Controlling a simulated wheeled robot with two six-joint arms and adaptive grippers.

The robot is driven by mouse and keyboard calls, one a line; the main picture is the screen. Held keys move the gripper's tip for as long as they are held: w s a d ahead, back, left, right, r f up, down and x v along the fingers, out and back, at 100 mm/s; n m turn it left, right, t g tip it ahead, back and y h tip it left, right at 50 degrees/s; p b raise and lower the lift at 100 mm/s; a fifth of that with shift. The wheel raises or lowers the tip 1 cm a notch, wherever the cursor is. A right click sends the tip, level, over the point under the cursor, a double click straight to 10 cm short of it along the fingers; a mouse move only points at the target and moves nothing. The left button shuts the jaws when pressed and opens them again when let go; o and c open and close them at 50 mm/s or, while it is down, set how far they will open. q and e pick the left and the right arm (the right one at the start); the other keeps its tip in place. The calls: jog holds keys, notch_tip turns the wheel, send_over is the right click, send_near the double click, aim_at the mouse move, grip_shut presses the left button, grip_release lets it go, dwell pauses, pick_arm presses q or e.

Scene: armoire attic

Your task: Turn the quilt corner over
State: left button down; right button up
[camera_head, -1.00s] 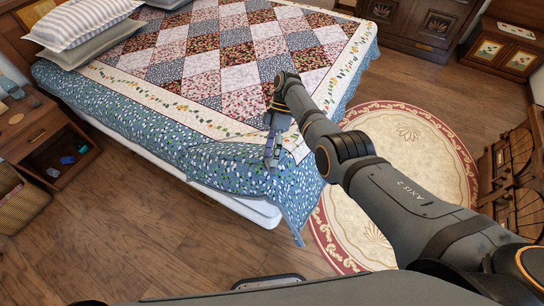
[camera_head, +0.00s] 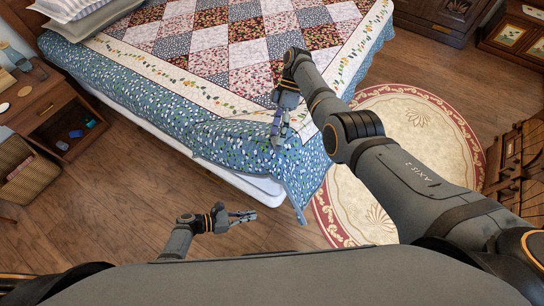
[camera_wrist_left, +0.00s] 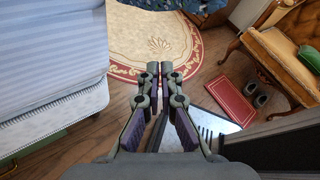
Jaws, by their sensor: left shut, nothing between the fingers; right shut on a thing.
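The patchwork quilt (camera_head: 215,62) covers the bed, with a blue floral border (camera_head: 170,120) hanging over the side. My right gripper (camera_head: 277,140) is at the quilt's near corner and is shut on the quilt's edge there. The corner cloth (camera_head: 290,185) beside it hangs down over the white mattress. My left gripper (camera_head: 250,216) is low over the wooden floor, in front of the bed and apart from the quilt. It is shut and empty; the left wrist view shows its two fingers (camera_wrist_left: 159,72) together.
A round cream rug with a red border (camera_head: 430,125) lies right of the bed. A nightstand (camera_head: 50,110) and a wicker basket (camera_head: 28,180) stand at the left. Floor before the bed is clear.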

pick_arm(q)
jog(key=w+r+n+t+h, duration=0.2)
jog(key=w+r+h, duration=0.15)
jog(key=r, duration=0.45)
jog(key=w+r+n+t+h, duration=0.1)
jog(key=w+r+n+h, duration=0.2)
jog(key=r, duration=0.4)
pick_arm(e)
jog(key=shift+w+a+r, duration=0.1)
jog(key=shift+a+r, duration=0.05)
jog(key=shift+a, duration=0.05)
pick_arm(q)
jog(key=w+d+r, duration=0.5)
jog(key=w+d, duration=0.1)
jog(key=d, duration=0.3)
jog(key=shift+d+r+m, duration=0.2)
jog(key=shift+d+m, duration=0.1)
jog(key=shift+y, duration=0.25)
